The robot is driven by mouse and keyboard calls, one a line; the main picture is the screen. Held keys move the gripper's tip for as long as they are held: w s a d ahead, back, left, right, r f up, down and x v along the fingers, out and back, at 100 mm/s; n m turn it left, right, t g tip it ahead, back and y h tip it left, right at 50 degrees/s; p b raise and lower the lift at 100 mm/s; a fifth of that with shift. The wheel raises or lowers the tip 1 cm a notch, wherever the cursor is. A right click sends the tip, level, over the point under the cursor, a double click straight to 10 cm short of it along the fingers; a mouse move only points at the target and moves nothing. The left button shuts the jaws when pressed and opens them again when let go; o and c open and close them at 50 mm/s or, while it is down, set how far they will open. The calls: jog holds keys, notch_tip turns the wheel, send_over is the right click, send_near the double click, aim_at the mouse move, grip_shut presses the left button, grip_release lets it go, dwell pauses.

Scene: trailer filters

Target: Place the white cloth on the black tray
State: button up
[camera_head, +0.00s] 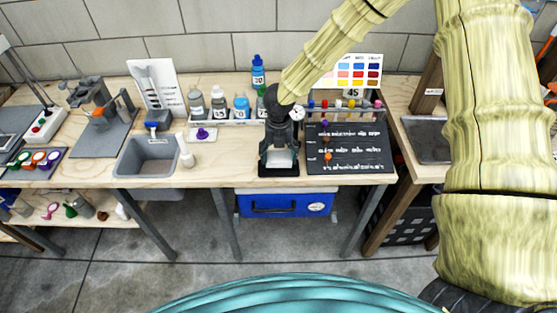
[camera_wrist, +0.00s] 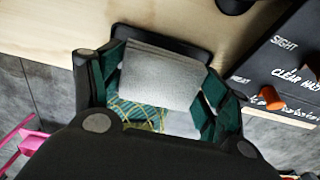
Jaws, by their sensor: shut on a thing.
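The white cloth (camera_wrist: 158,72) is a pale folded piece between the green-padded fingers of my gripper (camera_wrist: 162,80) in the wrist view. A green patterned area shows just below it. My gripper (camera_head: 280,145) is shut on the cloth and points down over the black tray (camera_head: 279,171) near the front edge of the bench. In the head view the cloth (camera_head: 280,159) shows as a small pale patch within the tray's outline. The tray's far rim (camera_wrist: 165,38) shows beyond the cloth in the wrist view. Whether the cloth touches the tray floor I cannot tell.
A black lettered board (camera_head: 347,150) with an orange peg (camera_wrist: 270,97) lies close right of the tray. A rack of bottles (camera_head: 228,108) stands behind to the left. A grey sink (camera_head: 147,157) is further left. Bare wood lies left of the tray.

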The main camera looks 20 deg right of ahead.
aim_at(278, 162)
jog(key=shift+a+f+p, duration=0.1)
jog(key=shift+f+p, duration=0.4)
jog(key=shift+f, duration=1.15)
jog(key=shift+s+f, duration=0.1)
jog(key=shift+f, duration=0.1)
jog(key=o, duration=1.1)
jog(key=shift+r, duration=0.1)
notch_tip(278, 162, up, 12)
jog(key=shift+r+b, duration=0.1)
jog(key=shift+b, duration=1.05)
